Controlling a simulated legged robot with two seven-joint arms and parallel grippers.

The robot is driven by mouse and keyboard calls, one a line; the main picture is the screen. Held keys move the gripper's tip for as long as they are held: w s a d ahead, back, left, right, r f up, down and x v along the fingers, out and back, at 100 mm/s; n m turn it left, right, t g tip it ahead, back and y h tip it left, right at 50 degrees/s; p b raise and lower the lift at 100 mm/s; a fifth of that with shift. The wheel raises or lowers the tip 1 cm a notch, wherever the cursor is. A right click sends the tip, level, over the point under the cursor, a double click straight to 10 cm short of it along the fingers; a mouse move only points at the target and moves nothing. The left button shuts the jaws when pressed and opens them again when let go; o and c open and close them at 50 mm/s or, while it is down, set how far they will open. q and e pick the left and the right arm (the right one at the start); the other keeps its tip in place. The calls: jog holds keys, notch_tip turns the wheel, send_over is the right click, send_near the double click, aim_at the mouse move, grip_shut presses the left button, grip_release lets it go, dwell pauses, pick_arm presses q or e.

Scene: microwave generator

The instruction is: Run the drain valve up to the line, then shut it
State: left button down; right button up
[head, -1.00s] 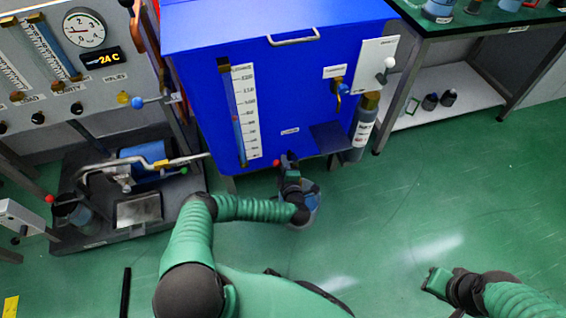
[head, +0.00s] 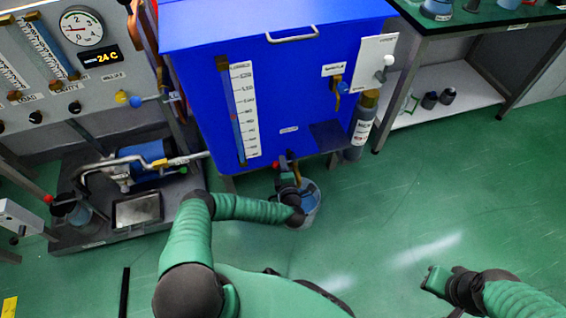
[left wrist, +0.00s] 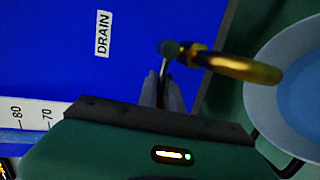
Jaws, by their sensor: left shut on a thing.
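The blue tank (head: 285,75) carries a sight tube (head: 232,105) beside a white printed scale (head: 244,110). A small red mark shows on the tube; the liquid level is too small to read surely. The DRAIN label (left wrist: 103,33) shows in the left wrist view near the drain valve (left wrist: 170,48), which has a brass spout (left wrist: 240,67). My left gripper (head: 286,167) is at the valve under the tank's front edge, shut on its handle, mostly hidden between the fingers (left wrist: 165,88). My right gripper (head: 435,280) is away over the floor; its jaws are unclear.
A pale blue bucket (head: 312,203) stands on the floor below the spout, partly hidden by my left wrist. A rig with a gauge (head: 82,27) and pump (head: 145,155) is at left. A bench (head: 470,22) is at right. The green floor at right is clear.

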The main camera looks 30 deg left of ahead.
pick_arm(q)
jog(key=shift+s+a+f, duration=0.1)
jog(key=shift+s+a, duration=0.15)
jog(key=shift+a, duration=0.25)
jog(key=c, duration=1.5)
grip_release()
jog(key=shift+f, duration=0.1)
jog(key=shift+a, duration=0.1)
jog(key=shift+w+d, duration=0.1)
jog(key=shift+d, duration=0.25)
